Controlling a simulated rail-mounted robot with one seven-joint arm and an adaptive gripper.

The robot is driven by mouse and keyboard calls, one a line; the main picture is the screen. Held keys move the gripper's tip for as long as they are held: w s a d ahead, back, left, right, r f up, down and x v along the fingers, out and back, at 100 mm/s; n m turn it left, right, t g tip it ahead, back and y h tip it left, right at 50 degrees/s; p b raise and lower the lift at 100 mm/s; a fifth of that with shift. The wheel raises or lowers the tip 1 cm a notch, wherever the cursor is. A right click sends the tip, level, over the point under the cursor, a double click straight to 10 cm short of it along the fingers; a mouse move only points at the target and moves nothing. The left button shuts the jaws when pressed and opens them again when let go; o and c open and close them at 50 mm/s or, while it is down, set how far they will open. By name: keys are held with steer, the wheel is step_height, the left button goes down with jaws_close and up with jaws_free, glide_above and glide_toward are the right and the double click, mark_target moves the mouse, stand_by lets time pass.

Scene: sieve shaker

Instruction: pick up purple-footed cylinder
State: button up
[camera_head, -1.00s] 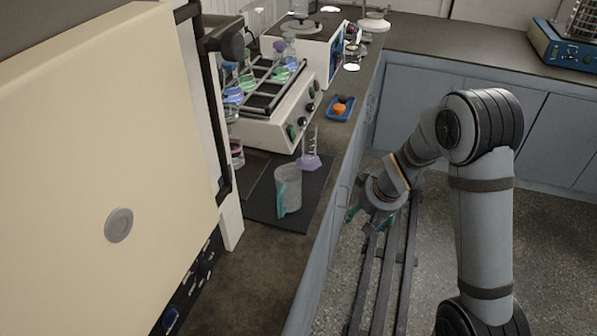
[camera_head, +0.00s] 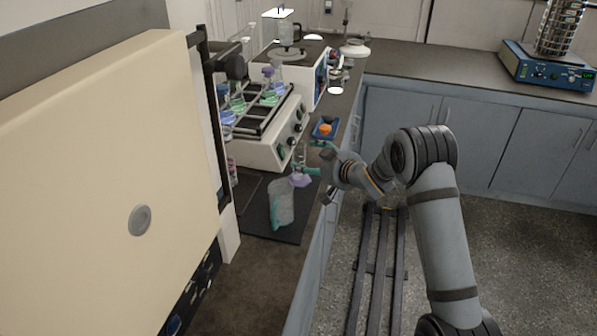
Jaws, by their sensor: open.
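The purple-footed cylinder (camera_head: 300,180) stands on the dark mat on the left bench. My gripper (camera_head: 316,160) reaches in from the right with teal fingertips spread open, close beside the tube. I cannot tell whether the tube is between the fingers or just in front of them.
A grey jug with a teal handle (camera_head: 282,203) stands on the mat (camera_head: 288,236) in front of the cylinder. A shaker with flasks (camera_head: 262,150) stands behind, with a blue tray holding an orange item (camera_head: 325,128) nearby. A large cream machine (camera_head: 90,180) fills the left.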

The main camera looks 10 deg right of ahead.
mark_target(304, 159)
steer(key=shift+p+x, duration=0.8)
steer(key=shift+x, duration=2.25)
steer(key=shift+f, duration=0.1)
steer(key=shift+c, duration=0.7)
steer(key=c, duration=1.5)
jaws_close()
